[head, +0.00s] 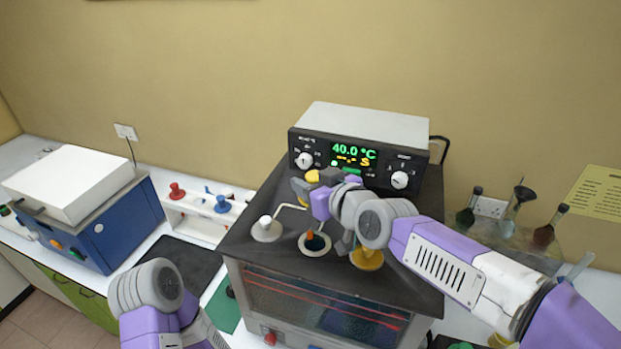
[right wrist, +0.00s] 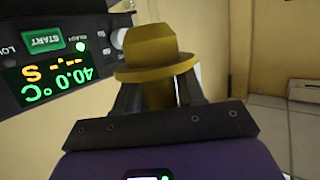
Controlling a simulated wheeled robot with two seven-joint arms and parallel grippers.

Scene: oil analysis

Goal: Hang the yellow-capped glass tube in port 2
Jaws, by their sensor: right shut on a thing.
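My right gripper (head: 312,187) is shut on the yellow cap (right wrist: 155,48) of the glass tube, above the back of the bath's dark top. The yellow cap also shows in the head view (head: 312,176), close in front of the display panel. The glass below the cap is mostly hidden by my gripper. I cannot read port numbers. My left arm shows at lower left, its gripper out of view.
The control panel (head: 362,122) reads 40.0 °C and stands just behind my right gripper. A white rack (head: 195,222) with red and blue stoppers is left of the bath. A blue instrument (head: 105,225) stands further left. Several flasks (head: 516,212) stand at the right.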

